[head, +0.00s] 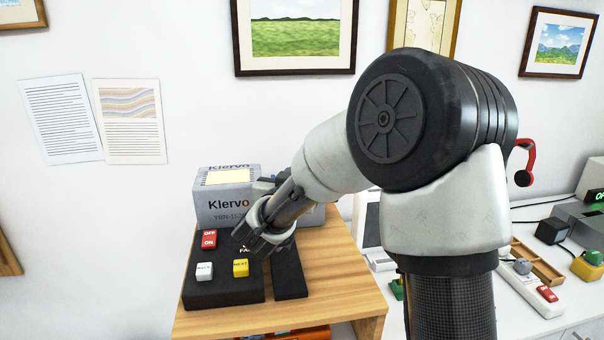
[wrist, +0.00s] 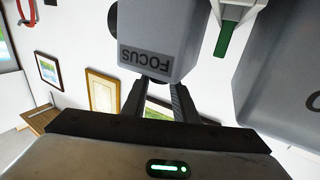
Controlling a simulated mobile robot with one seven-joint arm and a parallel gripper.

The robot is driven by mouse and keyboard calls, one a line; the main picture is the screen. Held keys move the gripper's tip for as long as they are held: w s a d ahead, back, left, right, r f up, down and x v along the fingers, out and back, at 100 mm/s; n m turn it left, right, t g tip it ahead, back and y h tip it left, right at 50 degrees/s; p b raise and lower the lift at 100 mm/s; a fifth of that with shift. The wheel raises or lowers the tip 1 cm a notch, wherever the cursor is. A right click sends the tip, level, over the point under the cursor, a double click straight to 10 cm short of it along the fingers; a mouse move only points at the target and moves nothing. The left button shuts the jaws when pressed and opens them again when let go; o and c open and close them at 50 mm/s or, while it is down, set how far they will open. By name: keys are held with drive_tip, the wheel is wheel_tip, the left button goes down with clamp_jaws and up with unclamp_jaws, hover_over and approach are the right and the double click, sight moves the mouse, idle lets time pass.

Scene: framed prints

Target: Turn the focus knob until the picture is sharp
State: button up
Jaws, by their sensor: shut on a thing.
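The grey box marked Klervo (head: 225,210) stands at the back of the wooden table. In the wrist view a grey housing (wrist: 157,25) bears an upside-down FOCUS label (wrist: 146,57). My gripper (wrist: 158,86) is shut on this knob, one finger on each side.
A black control panel (head: 222,291) with red, white and yellow keys lies at the table's front. A white piece with a green strip (wrist: 224,38) is close to the housing. A white bench (head: 500,308) with small devices is at right. Framed prints hang on the wall.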

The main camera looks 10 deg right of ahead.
drive_tip(key=o, duration=1.1)
drive_tip(key=shift+c, duration=0.2)
drive_tip(key=v, duration=1.7)
drive_tip(key=shift+p, duration=0.4)
drive_tip(key=shift+s+a, duration=0.1)
drive_tip(key=shift+a, duration=0.05)
